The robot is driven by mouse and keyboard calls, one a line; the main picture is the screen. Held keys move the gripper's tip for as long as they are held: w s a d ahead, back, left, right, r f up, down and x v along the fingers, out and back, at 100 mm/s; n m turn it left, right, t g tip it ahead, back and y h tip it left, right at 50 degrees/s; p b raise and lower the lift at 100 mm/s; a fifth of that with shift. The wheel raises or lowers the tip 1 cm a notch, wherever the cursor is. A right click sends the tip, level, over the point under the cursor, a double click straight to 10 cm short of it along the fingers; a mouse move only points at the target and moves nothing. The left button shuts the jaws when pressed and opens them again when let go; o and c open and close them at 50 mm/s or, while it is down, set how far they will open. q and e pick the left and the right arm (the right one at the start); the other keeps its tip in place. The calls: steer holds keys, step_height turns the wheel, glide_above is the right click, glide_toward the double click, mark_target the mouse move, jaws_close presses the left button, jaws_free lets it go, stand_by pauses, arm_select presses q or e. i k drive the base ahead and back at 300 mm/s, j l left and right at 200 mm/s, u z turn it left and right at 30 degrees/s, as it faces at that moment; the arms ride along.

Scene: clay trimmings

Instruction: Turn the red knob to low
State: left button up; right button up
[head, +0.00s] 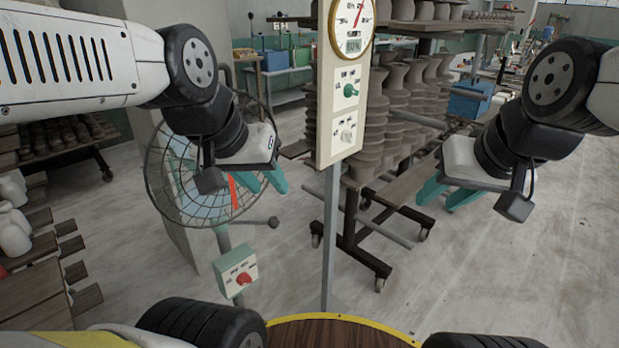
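The red knob (243,279) sits on the front of a small pale control box (236,266) below the fan. Dark markings are on the box's face above the knob, too small to read, so I cannot tell the knob's setting. My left gripper (261,185) is above the box, in front of the fan's right side. Its teal fingers are apart with nothing between them, and it does not touch the knob. My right gripper (447,195) is far to the right, also open and empty, in front of the rack.
A caged fan (180,168) with a red strip stands behind my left gripper. An upright panel (337,112) on a post carries a dial gauge (352,22), a green knob (350,90) and a white knob (348,134). A wheeled rack (398,190) holds stacked clay pots. Floor is clear at right.

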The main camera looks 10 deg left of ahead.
mark_target(244, 279)
steer(key=k+j+u, duration=0.15)
steer(key=k+u, duration=0.25)
steer(key=k+j+u, duration=0.15)
steer(key=u, duration=0.25)
